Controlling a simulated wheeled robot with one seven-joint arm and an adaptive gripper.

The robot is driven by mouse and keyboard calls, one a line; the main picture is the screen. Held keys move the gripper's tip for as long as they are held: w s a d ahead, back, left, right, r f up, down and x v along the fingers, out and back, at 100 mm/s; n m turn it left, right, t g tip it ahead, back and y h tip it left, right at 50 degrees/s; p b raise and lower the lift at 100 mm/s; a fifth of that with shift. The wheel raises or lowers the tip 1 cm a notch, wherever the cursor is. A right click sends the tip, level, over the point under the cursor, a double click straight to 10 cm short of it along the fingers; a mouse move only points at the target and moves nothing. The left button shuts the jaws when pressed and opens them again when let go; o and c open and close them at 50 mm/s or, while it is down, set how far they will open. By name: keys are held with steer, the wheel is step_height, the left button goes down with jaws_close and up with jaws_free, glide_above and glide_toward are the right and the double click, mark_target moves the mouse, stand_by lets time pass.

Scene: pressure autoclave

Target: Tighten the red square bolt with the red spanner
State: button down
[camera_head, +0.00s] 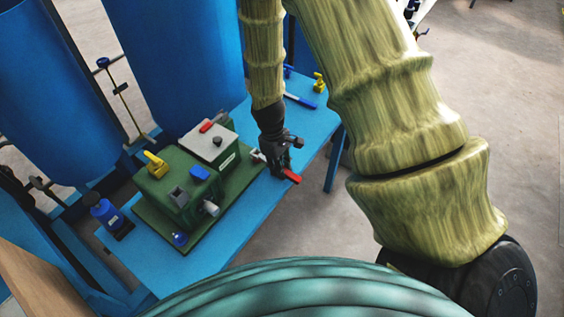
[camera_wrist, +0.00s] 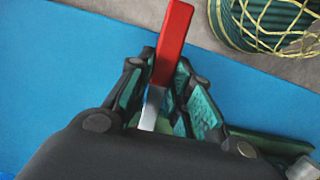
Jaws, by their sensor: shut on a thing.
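The red spanner has a red handle (camera_head: 291,176) and a silver shank. My gripper (camera_head: 280,158) is shut on it beside the right side of the green machine (camera_head: 160,219), above the blue table. In the wrist view the red handle (camera_wrist: 173,42) sticks out past the fingers of my gripper (camera_wrist: 160,88), and the silver shank runs back under the wrist. The spanner's working end is hidden there. I cannot make out the red square bolt in either view, nor whether the spanner touches it.
The blue table (camera_head: 237,229) carries the machine, with a grey box, yellow levers (camera_head: 155,164) and a red-handled part (camera_head: 208,125) on top. A blue bottle-like object (camera_head: 104,212) stands at left. Large blue tanks (camera_head: 175,60) stand behind. Floor at right is clear.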

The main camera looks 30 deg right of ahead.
steer(key=shift+s+a+m, duration=0.15)
steer(key=shift+a+m, duration=0.2)
steer(key=shift+m, duration=0.15)
steer(key=c, duration=1.2)
jaws_free()
step_height(320, 180, up, 12)
steer(key=w, duration=0.1)
steer(key=shift+w+a, duration=0.35)
